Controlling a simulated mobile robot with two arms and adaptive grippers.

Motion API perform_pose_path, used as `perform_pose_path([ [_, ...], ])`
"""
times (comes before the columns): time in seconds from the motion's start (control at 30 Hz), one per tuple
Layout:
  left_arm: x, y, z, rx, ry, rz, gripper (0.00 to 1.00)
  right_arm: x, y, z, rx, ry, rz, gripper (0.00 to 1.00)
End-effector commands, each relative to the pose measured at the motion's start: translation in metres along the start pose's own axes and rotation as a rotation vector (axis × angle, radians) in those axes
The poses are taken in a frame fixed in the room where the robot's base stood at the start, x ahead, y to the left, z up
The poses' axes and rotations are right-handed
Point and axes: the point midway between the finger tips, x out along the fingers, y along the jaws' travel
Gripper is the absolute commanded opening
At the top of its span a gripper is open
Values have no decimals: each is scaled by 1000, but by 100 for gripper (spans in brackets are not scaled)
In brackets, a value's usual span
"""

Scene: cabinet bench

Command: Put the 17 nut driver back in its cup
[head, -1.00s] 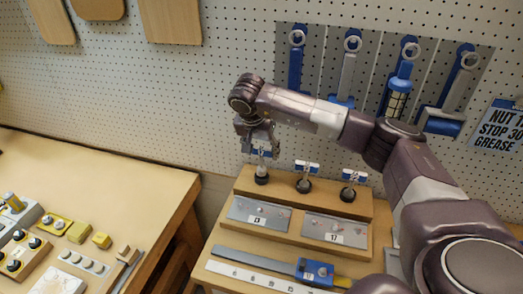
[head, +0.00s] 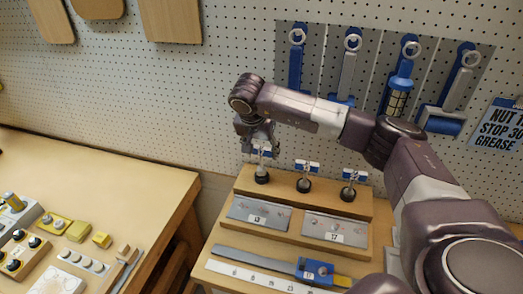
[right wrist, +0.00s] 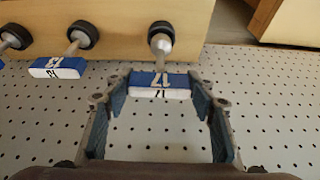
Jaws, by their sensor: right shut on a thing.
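The 17 nut driver (head: 262,152), with a blue and white label block, is at the left end of the row on the wooden rack. Its label reads 17 in the right wrist view (right wrist: 155,84). My right gripper (head: 262,148) is shut on the label block, with a finger on each side of it (right wrist: 160,88). The driver's shaft points down to a black cup (head: 262,178), which shows as a dark ring in the right wrist view (right wrist: 165,29). I cannot tell how deep the tip sits. My left gripper is not in view.
Two more drivers (head: 306,170) (head: 353,178) stand in the rack to the right. A pegboard (head: 235,60) with hanging tools rises close behind.

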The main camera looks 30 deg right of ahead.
Motion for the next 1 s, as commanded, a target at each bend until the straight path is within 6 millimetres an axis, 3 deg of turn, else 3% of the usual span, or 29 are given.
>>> perform_pose_path([
  [1.0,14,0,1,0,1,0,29,20,0,8,1,1,0,18],
])
